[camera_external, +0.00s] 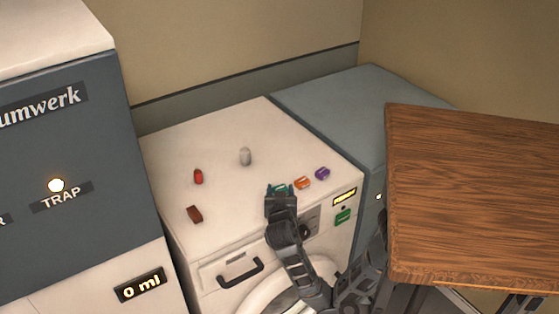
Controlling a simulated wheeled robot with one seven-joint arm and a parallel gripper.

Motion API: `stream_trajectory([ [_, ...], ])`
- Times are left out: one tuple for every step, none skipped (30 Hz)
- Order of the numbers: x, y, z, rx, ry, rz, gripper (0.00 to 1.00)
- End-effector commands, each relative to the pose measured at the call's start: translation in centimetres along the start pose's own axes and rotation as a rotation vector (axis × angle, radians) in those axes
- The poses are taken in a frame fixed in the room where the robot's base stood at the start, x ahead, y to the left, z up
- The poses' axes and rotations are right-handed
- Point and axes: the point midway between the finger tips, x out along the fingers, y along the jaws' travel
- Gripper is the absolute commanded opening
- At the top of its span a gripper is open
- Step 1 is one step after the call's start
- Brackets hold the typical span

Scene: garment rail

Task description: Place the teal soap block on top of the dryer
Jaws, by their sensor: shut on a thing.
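The teal soap block (280,188) shows at the tip of my gripper (280,194), over the front part of the white machine's top (222,218). My gripper is shut on it and hides most of it. I cannot tell whether the block touches the top or is just above it. The white machine has a round door and a dark handle in front. A taller machine (60,130) at the left bears the words "TRAP" and "0 ml". No label that I can read says which machine is the dryer.
Beside the teal block lie an orange block (303,183) and a purple block (322,173). A red item (198,176), a grey cylinder (245,156) and a brown block (194,214) stand farther left. A wooden table (470,200) is at the right, near my arm.

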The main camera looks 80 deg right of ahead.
Motion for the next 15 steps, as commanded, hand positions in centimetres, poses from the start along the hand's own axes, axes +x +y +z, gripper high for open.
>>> stream_trajectory([
  [0.03, 0.02, 0.21, -0.001, 0.0, 0.0, 0.29],
  [0.04, 0.02, 0.29, 0.0, 0.0, 0.0, 0.29],
  [0.05, 0.01, 0.33, 0.001, 0.0, 0.0, 0.29],
  [0.05, 0.01, 0.34, 0.001, 0.0, 0.0, 0.29],
  [0.05, 0.01, 0.33, 0.002, 0.0, 0.0, 0.29],
  [0.05, 0.01, 0.33, 0.002, 0.0, 0.0, 0.29],
  [0.05, 0.01, 0.32, 0.002, 0.0, 0.0, 0.29],
  [0.05, 0.02, 0.32, 0.002, 0.0, 0.0, 0.29],
  [0.05, 0.02, 0.34, 0.002, 0.0, 0.0, 0.29],
  [0.06, 0.02, 0.4, 0.002, 0.0, 0.0, 0.29],
  [0.08, 0.02, 0.51, 0.002, 0.0, 0.0, 0.29],
  [0.1, 0.02, 0.66, 0.002, 0.0, 0.0, 0.29],
  [0.11, 0.02, 0.76, 0.002, 0.0, 0.0, 0.29],
  [0.13, 0.02, 0.84, 0.002, 0.0, 0.0, 0.29],
  [0.14, 0.03, 0.95, 0.002, 0.0, 0.0, 0.29],
])
